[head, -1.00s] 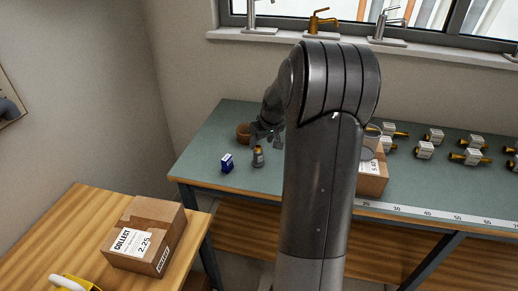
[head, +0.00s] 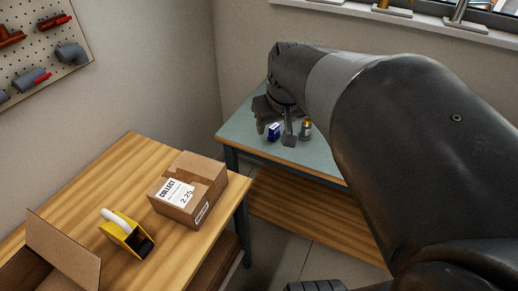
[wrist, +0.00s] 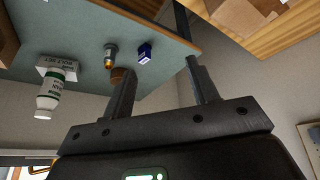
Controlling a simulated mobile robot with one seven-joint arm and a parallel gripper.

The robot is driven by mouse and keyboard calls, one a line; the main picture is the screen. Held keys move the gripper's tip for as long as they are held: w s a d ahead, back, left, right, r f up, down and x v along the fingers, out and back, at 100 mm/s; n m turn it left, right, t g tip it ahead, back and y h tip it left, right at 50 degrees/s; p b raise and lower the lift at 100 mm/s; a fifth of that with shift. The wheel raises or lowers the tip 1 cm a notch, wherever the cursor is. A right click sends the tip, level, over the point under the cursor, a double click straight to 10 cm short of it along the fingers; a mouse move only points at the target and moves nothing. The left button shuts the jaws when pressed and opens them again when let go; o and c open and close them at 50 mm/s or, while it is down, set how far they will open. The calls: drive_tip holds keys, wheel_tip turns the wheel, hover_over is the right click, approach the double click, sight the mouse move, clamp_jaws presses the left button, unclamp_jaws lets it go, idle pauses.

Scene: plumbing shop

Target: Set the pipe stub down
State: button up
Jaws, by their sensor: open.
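A short brown round piece, which looks like the pipe stub (wrist: 119,73), rests on the green bench top (wrist: 75,28) near its edge. In the wrist view it shows just beyond the left finger, partly covered by it. My gripper (wrist: 166,72) is open, with nothing between its fingers. In the head view my gripper (head: 276,130) is over or near the left end of the bench. The stub is hidden there behind my arm. I cannot tell how far the fingers are from the stub.
A white bottle (wrist: 47,103) shows in the wrist view. A wooden table holds a cardboard carton (head: 188,190), a yellow tape dispenser (head: 127,236) and an open box (head: 62,250).

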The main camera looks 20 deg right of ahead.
drive_tip(key=s+a, duration=0.6)
drive_tip(key=s, duration=0.7)
drive_tip(key=shift+a+f+t+y, duration=0.15)
drive_tip(key=shift+f+t+y, duration=0.15)
drive_tip(key=shift+t, duration=0.1)
drive_tip(key=shift+s, duration=0.1)
